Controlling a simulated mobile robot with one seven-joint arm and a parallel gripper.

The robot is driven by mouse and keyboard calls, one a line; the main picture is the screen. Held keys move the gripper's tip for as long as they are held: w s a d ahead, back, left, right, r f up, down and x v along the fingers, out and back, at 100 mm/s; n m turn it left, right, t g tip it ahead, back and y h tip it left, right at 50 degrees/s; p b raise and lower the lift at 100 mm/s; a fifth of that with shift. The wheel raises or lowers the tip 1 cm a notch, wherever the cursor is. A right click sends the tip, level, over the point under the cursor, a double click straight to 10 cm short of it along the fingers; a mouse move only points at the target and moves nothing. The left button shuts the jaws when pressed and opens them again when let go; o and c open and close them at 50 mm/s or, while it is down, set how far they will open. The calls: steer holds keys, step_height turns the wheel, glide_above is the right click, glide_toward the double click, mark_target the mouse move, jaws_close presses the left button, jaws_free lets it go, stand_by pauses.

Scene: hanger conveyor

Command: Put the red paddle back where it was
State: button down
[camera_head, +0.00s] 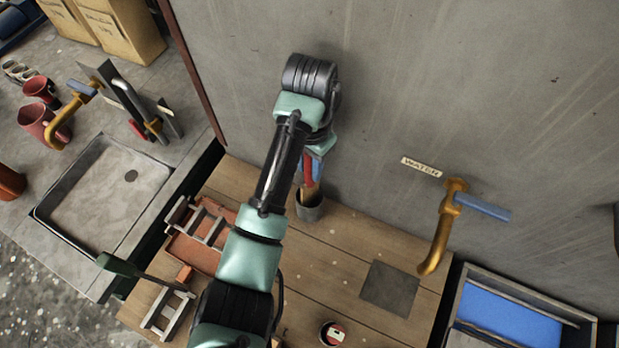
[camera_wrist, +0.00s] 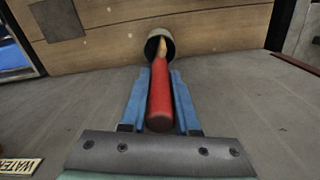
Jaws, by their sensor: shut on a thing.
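The red paddle (camera_head: 309,172) is between the blue fingers of my gripper (camera_head: 313,165), close to the grey wall. In the wrist view the red part of the paddle (camera_wrist: 160,95) lies between the two fingers (camera_wrist: 159,76), which are shut on it. Its pale wooden end points into the mouth of a dark grey cup (camera_head: 310,209). The cup also shows in the wrist view (camera_wrist: 152,47). It stands on the wooden bench against the wall. How deep the wooden end sits in the cup is hidden.
An orange tray (camera_head: 183,254) with pale racks lies left of my arm. A brass water tap (camera_head: 439,235) is on the wall to the right, above a dark square plate (camera_head: 390,288). A blue basin (camera_head: 510,318) is at the lower right. The bench between cup and plate is clear.

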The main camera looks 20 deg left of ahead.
mark_target(309, 177)
steer(key=shift+f+p, duration=0.4)
steer(key=shift+f, duration=1.7)
steer(key=shift+f, duration=0.15)
steer(key=c, duration=0.7)
jaws_free()
steer(key=shift+o, duration=0.2)
step_height(309, 177, up, 11)
steer(key=shift+f+p, duration=0.15)
steer(key=shift+p, duration=0.85)
steer(key=shift+r+p, duration=0.75)
steer(key=shift+r, duration=0.1)
